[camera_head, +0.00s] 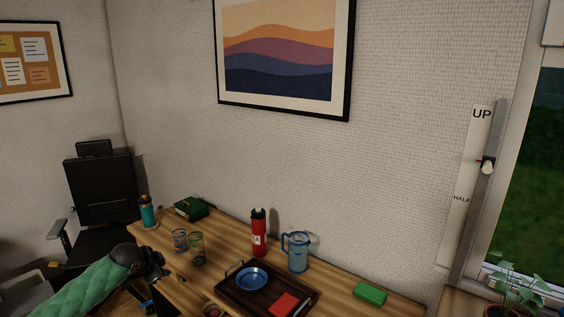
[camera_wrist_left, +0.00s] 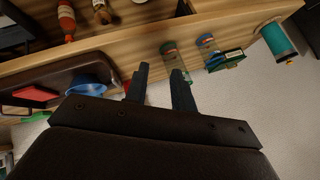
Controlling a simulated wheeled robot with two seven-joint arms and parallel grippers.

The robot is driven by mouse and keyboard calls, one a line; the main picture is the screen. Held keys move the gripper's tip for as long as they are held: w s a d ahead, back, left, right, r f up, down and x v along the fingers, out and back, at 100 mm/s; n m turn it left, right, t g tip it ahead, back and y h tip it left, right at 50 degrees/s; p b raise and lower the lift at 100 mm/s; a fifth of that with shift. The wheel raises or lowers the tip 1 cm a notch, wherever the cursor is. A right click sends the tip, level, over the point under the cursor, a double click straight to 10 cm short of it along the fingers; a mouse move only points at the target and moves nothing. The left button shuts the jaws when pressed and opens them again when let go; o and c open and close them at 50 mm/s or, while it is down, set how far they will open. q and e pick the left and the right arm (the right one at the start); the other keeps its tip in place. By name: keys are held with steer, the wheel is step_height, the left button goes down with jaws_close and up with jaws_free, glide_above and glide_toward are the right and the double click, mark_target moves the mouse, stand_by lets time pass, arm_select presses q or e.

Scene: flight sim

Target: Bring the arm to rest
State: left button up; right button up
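My left arm comes in from the lower left of the head view in a green sleeve. Its dark left gripper (camera_head: 166,277) is at the table's left front edge, near two glasses. In the left wrist view its two dark fingers (camera_wrist_left: 160,70) stand apart with nothing between them. The blue-rimmed glass (camera_head: 180,241) and the greenish glass (camera_head: 197,249) stand beyond the gripper. My right gripper is not in view.
The wooden table (camera_head: 340,282) holds a dark tray (camera_head: 228,289) with a blue bowl (camera_head: 251,279) and red item (camera_head: 284,304), a red bottle (camera_head: 259,236), a blue pitcher (camera_head: 298,253), a green box (camera_head: 370,293) and a teal bottle (camera_head: 147,212). A black chair (camera_head: 100,185) stands left.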

arm_select(q)
steer(key=s+d+f+n+y, duration=0.1)
steer(key=s+d+f+n, duration=0.15)
steer(key=f, duration=0.85)
steer(key=s+d+f+n+y, duration=0.2)
steer(key=s+f+n, duration=0.15)
steer(key=f, duration=0.85)
steer(key=s+d+f+n+g, duration=0.1)
steer(key=s+d+f+g, duration=0.35)
steer(key=s+f, duration=1.35)
steer(key=s+d+f, duration=0.4)
steer(key=s, duration=0.6)
steer(key=s+d+f+n+g+h, duration=0.1)
steer(key=s+d+f, duration=0.3)
steer(key=s, duration=0.7)
steer(key=s+d+f+g, duration=0.1)
steer(key=s+d+f, duration=0.3)
steer(key=s, duration=0.6)
steer(key=shift+s+d+f+n+h, duration=0.3)
steer(key=shift+s+d+f+h, duration=0.1)
steer(key=shift+f, duration=0.7)
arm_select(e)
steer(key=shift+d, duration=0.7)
